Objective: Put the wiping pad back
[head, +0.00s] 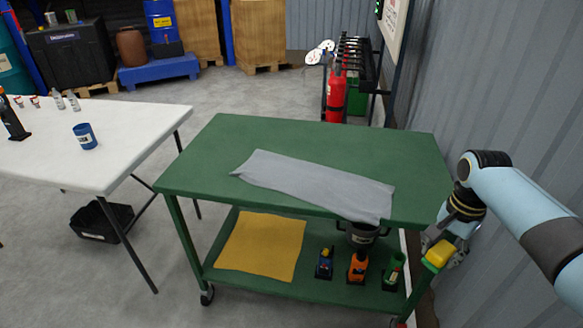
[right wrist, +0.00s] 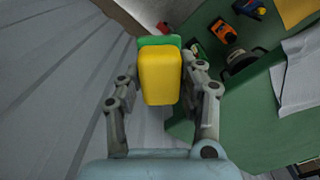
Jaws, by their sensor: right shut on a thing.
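The wiping pad, a small block with a yellow body and a green face, is in my right gripper (head: 438,250) at the right end of the green cart (head: 300,135). The yellow pad (head: 439,254) shows just beside the cart's right edge. In the right wrist view the pad (right wrist: 160,78) is upright between the two fingers (right wrist: 162,95), with its green face at the far side. The fingers are shut on its sides. My left gripper is not in view.
A grey cloth (head: 315,182) lies on the cart top. The lower shelf holds a yellow cloth (head: 262,246) and small blue, orange (head: 357,268) and green tools. A dark bucket (head: 361,233) is below the top. The grey wall (head: 500,90) is close on the right.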

